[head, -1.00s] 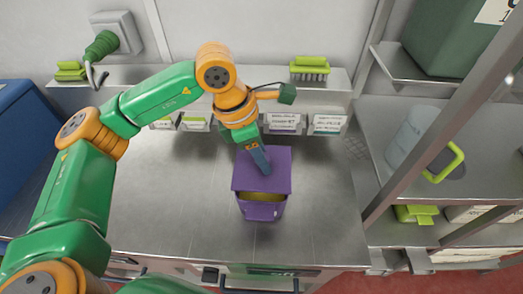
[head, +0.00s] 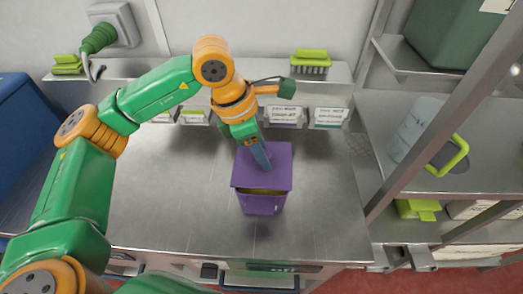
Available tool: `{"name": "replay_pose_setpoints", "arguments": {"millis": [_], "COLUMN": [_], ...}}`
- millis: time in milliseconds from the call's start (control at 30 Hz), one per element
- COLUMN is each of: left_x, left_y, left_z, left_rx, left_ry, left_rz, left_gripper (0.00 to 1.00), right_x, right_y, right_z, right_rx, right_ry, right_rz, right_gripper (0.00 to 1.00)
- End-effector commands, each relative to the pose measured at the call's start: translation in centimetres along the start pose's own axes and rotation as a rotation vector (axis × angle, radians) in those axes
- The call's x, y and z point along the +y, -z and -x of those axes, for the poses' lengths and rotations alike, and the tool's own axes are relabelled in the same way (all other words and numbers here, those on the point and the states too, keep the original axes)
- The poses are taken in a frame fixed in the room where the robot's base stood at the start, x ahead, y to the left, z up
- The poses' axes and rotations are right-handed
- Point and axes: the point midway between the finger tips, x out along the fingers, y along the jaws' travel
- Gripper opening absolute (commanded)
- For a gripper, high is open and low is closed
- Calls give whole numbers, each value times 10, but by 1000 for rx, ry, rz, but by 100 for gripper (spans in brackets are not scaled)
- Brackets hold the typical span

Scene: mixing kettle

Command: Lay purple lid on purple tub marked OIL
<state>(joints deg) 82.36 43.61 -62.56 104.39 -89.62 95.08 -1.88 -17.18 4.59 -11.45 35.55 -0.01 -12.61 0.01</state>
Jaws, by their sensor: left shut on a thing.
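The purple tub (head: 261,204) stands on the steel worktop near the middle of the head view. The purple lid (head: 278,175) lies over most of the tub's top, with a narrow yellowish gap showing at the tub's front rim. I cannot tell whether the lid touches the rim. My left gripper (head: 261,157) is shut on the lid from above and behind, its fingers hiding part of the lid. No OIL marking is readable on the tub. My right gripper is not in view.
The steel worktop (head: 160,200) is clear around the tub. A back shelf carries a green brush (head: 310,65), with labelled bins (head: 285,115) beneath it. A metal rack with a clear jug (head: 420,130) stands at the right. A blue box (head: 20,140) is at the left.

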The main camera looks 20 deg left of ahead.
Motion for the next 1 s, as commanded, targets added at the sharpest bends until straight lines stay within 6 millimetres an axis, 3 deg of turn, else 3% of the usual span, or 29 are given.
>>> {"name": "replay_pose_setpoints", "arguments": {"millis": [1000], "left_x": [0], "left_y": [7], "left_z": [-23], "left_rx": [2], "left_ry": [4], "left_rz": [0], "left_gripper": [0], "right_x": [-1], "right_y": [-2], "right_z": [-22], "right_rx": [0], "right_ry": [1], "right_rz": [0], "right_gripper": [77]}}
